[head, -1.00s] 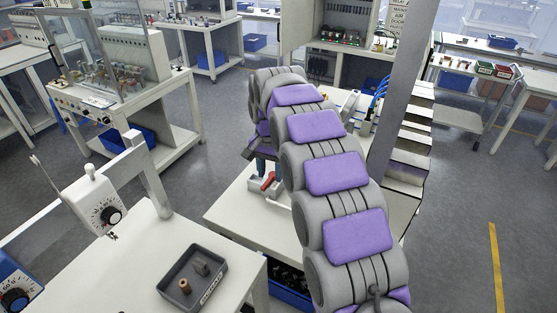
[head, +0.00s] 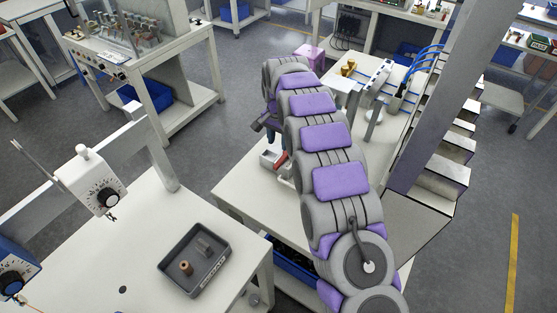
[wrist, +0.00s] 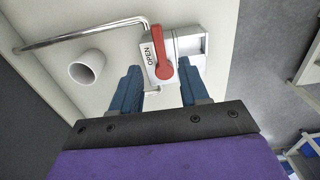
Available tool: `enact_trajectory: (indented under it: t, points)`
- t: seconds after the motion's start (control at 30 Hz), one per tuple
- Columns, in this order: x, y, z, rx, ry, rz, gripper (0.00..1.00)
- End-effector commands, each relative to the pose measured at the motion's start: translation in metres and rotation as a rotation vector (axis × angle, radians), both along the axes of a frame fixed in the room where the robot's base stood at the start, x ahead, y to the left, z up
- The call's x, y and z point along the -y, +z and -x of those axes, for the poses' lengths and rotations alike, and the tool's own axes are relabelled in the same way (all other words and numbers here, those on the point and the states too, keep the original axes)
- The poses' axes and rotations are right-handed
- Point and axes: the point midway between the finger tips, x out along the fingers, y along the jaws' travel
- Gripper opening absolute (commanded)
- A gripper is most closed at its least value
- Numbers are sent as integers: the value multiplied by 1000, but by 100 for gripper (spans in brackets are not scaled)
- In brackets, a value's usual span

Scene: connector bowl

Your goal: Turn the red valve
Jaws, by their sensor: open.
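The red valve handle (wrist: 159,52) sits on a white and grey valve body (wrist: 188,45) marked "OPEN" in the wrist view. The handle lies roughly lengthwise in that view, its rounded end toward my gripper. My gripper (wrist: 160,67) is open, its two blue fingers apart on either side of the handle's lower end. I see no clear contact with the handle. In the head view the handle (head: 281,160) is a small red patch beside my arm, and the arm hides most of the gripper.
A bent metal pipe (wrist: 75,37) and a white cylinder (wrist: 88,66) are left of the valve on the white table (head: 240,190). A dark tray (head: 207,278) with small parts is on the nearer table. A grey post (head: 430,90) stands right of my arm.

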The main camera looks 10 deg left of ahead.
Motion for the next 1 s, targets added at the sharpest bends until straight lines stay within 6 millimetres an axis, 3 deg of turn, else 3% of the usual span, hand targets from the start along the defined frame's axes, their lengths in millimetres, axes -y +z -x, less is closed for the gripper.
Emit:
enact_trajectory:
  t: [0.2, 0.5, 0.93, 1.0]
  points:
    - [1, -47, 2, -6, -1, 2, 45]
    - [0, -88, 0, 1, 1, 0, 45]
    - [0, -98, 0, 2, 1, 0, 45]
    - [0, -98, 0, 2, 1, 0, 40]
